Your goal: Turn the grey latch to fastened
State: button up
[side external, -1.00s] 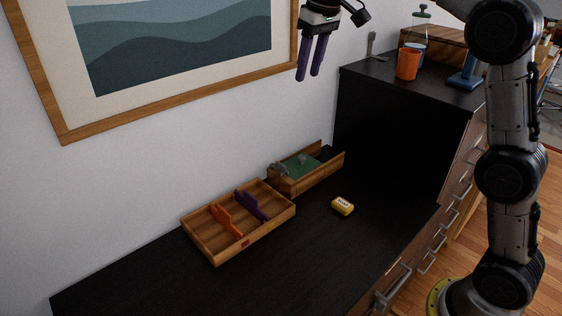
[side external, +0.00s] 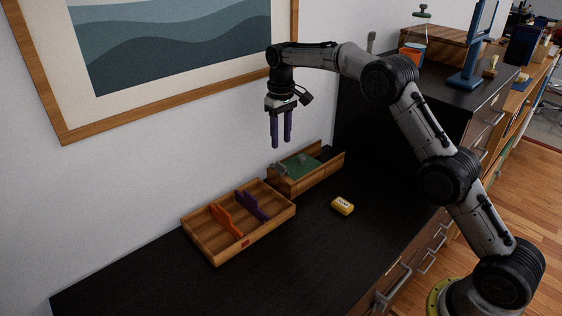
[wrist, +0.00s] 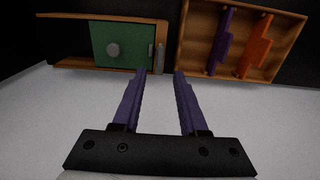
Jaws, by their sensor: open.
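The grey latch (side external: 280,169) is on the near left end of a small wooden box (side external: 318,180) with a green panel (side external: 300,166) and a round grey knob (side external: 303,158). In the wrist view the latch (wrist: 160,55) shows as a grey piece at the right end of the green panel (wrist: 112,46). My gripper (side external: 280,145) hangs above the latch end of the box, fingers pointing down. Its purple fingers (wrist: 160,73) are apart with nothing between them. I cannot tell the latch's exact turn.
A wooden tray (side external: 215,262) with an orange divider (side external: 226,222) and a purple divider (side external: 252,205) stands left of the box. A yellow item (side external: 342,206) lies to the right on the black top. The wall is close behind; the front of the top is clear.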

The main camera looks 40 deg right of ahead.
aim_at(281, 164)
notch_tip(281, 164, down, 9)
jog(key=shift+r, duration=0.15)
jog(key=shift+c, duration=0.3)
grip_shut()
